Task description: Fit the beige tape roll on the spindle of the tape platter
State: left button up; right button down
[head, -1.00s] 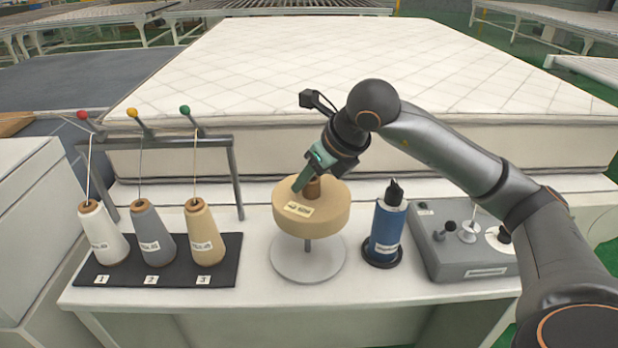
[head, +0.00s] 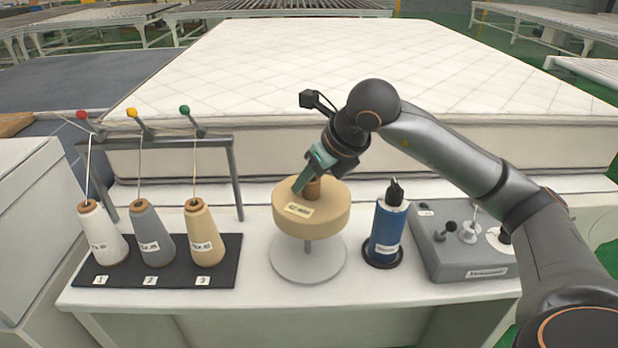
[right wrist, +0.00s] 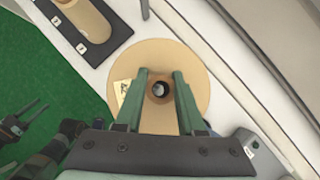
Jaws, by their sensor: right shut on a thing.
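The beige tape roll (head: 311,221) is a thick disc with a brown core (head: 313,188) standing up at its middle. It is above the tape platter (head: 308,262), a pale round plate whose upright spindle (head: 308,245) shows below the roll. My right gripper (head: 305,186) is shut on the core from above. In the right wrist view the two green fingers (right wrist: 160,84) are on either side of the core, and a small light round tip shows inside its hole. The roll (right wrist: 196,62) looks about level, with a gap between it and the plate. My left gripper is not in the head view.
Three thread cones (head: 152,236) stand on a black mat (head: 222,262) at the left under a grey rack. A blue bottle (head: 388,228) stands close to the platter's right, and a grey control box (head: 450,245) further right. A mattress (head: 330,70) lies behind.

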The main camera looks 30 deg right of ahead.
pick_arm(q)
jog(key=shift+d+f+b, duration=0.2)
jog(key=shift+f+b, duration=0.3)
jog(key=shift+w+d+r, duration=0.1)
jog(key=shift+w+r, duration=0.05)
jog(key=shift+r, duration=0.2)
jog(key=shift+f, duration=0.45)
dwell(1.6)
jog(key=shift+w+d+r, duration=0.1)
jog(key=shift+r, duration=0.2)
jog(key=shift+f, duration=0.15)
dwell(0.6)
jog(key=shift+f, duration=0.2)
jog(key=shift+b, duration=0.35)
